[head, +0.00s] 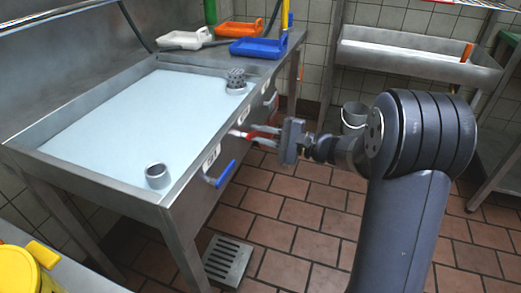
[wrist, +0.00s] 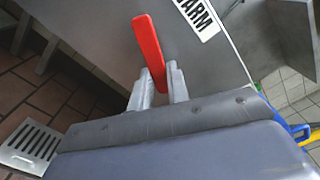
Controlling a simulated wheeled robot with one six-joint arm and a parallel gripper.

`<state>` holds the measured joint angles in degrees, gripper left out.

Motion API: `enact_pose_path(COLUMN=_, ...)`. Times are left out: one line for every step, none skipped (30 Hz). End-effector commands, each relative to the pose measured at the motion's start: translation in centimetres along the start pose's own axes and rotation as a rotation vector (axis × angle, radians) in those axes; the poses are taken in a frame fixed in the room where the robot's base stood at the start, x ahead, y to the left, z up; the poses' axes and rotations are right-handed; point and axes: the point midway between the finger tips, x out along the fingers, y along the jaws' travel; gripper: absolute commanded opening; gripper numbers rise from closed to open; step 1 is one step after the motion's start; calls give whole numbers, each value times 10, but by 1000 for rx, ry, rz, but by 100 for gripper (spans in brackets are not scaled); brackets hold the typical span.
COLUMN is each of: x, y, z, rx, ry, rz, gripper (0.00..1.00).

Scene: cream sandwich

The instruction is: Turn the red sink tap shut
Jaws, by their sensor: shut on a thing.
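The red tap lever (head: 238,133) sticks out from the front panel of the steel sink (head: 190,200). In the wrist view the red lever (wrist: 148,40) runs from the upper middle down between my fingers, beside a label ending in "ARM" (wrist: 197,15). My gripper (head: 254,134) reaches in from the right and is shut on the lever. In the wrist view my gripper's two fingers (wrist: 159,82) sit on either side of it. The lower end of the lever is partly hidden by the gripper body.
A blue lever (head: 220,174) is on the same panel, nearer the camera. The sink holds a pale blue surface with a grey cup-like piece (head: 157,176). A floor grate (head: 228,261) lies below. A bucket (head: 353,117) stands behind my arm. Tiled floor in front is open.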

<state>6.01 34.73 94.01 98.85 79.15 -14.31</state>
Motion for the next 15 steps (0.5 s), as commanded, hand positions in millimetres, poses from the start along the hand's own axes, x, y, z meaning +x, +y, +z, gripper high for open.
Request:
enact_pose_path(x=0, y=3, z=-3, rx=-50, ry=0, rz=-1, gripper=0)
enact_pose_path(x=0, y=2, z=-2, rx=-76, ry=0, rz=-1, gripper=0)
enact_pose_path(x=0, y=0, z=-2, rx=-111, ry=0, rz=-1, gripper=0)
enact_pose_path(x=0, y=-1, z=-2, rx=-136, ry=0, rz=-1, gripper=0)
enact_pose_path(x=0, y=-3, z=-2, rx=-161, ry=-1, rz=-1, gripper=0)
enact_pose_path(x=0, y=-5, z=-1, rx=-193, ry=-1, rz=-1, gripper=0)
enact_pose_path(x=0, y=-6, z=-1, rx=-215, ry=-1, rz=0, gripper=0)
enact_pose_path(x=0, y=-7, z=-1, rx=-237, ry=-1, rz=0, gripper=0)
enact_pose_path(x=0, y=-8, z=0, rx=-265, ry=-1, rz=0, gripper=0)
enact_pose_path(x=0, y=-10, z=0, rx=-284, ry=-1, rz=0, gripper=0)
enact_pose_path(x=0, y=-11, z=1, rx=-303, ry=-1, rz=0, gripper=0)
enact_pose_path(x=0, y=-12, z=1, rx=-325, ry=-1, rz=0, gripper=0)
enact_pose_path(x=0, y=-13, z=2, rx=-340, ry=-1, rz=0, gripper=0)
enact_pose_path(x=0, y=-14, z=2, rx=-355, ry=-1, rz=0, gripper=0)
enact_pose_path(x=0, y=-15, z=2, rx=-373, ry=-1, rz=0, gripper=0)
